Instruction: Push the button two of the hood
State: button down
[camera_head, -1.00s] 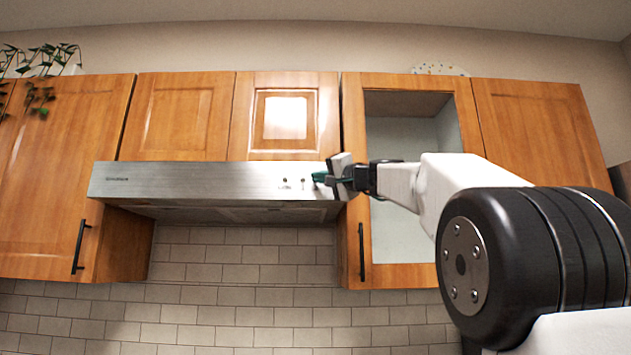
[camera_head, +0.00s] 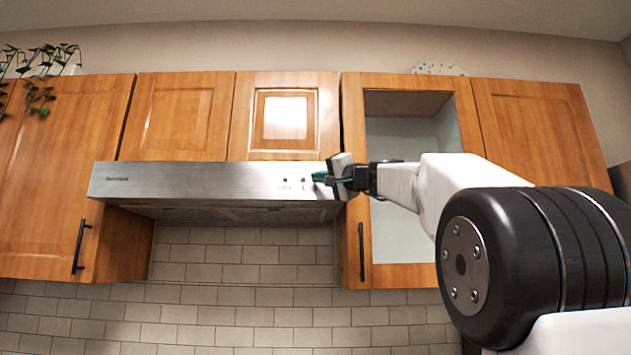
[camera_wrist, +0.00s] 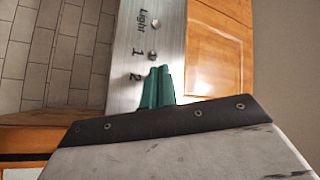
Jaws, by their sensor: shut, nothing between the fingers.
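The range hood (camera_head: 215,180) is a long brushed-metal box under the wall cabinets, with small round buttons near its right end. In the wrist view its front panel (camera_wrist: 120,70) runs up the picture with the labels "Light", "1" and "2". One button (camera_wrist: 157,22) shows near "Light" and another (camera_wrist: 152,55) near "1". The button by "2" is hidden behind my green fingertips. My gripper (camera_head: 318,177) is shut and empty, its tips at the panel beside "2" (camera_wrist: 157,72). I cannot tell whether they touch the button.
Wooden cabinets flank the hood; the one on the right has a pale glass-like front (camera_head: 400,200) behind my arm. A black handle (camera_head: 361,251) is below my gripper. The tiled wall (camera_head: 240,255) under the hood is clear. A plant (camera_head: 40,75) hangs at the upper left.

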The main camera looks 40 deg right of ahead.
jog(key=shift+w, duration=0.1)
dwell(0.3)
jog(key=shift+w+d, duration=0.3)
jog(key=shift+w+d, duration=0.1)
jog(key=shift+w, duration=0.05)
dwell(0.5)
jog(key=shift+s+a, duration=0.35)
jog(key=shift+s, duration=0.2)
jog(key=s+a, duration=0.3)
jog(key=s, duration=0.2)
jog(key=shift+a, duration=0.2)
dwell(0.3)
dwell(1.4)
